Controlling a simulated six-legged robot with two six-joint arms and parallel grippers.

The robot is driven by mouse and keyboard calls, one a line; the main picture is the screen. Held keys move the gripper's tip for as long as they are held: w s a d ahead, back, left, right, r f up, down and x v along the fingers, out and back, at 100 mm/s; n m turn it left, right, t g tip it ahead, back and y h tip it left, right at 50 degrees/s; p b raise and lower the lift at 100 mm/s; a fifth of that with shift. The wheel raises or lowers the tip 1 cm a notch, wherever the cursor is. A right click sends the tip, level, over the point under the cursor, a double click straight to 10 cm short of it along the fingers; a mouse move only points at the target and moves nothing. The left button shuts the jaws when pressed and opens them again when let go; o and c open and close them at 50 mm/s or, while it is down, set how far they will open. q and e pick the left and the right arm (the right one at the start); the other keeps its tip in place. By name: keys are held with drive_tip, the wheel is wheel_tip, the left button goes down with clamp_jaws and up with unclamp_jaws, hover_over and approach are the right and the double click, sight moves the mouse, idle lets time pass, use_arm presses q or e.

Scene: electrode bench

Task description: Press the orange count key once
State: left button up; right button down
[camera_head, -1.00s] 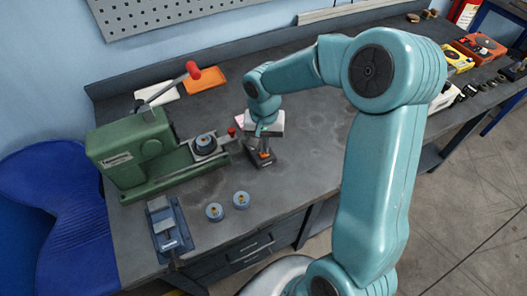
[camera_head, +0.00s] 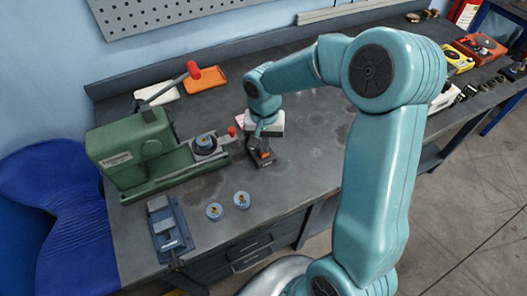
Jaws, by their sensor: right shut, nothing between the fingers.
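The orange count key (camera_head: 264,154) sits on a small dark counter box (camera_head: 262,163) on the bench, right of the green machine. My right arm reaches over from the right. Its gripper (camera_head: 261,143) points down, shut and empty, right at the back of the key. The wrist hides part of the box. I cannot tell whether the fingertips touch the key. My left gripper is not in view.
The green machine (camera_head: 135,155) with a red-knobbed lever stands to the left. Two small blue round pieces (camera_head: 214,211) (camera_head: 242,199) and a blue vise (camera_head: 168,228) lie in front. An orange tray (camera_head: 206,79) is behind. The bench right of the box is clear.

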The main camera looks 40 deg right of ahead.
drive_tip(key=shift+f+b, duration=0.9)
drive_tip(key=shift+f, duration=0.05)
idle(0.4)
drive_tip(key=shift+r+p, duration=2.1)
drive_tip(key=shift+r, duration=1)
drive_tip(key=shift+s+f, duration=0.1)
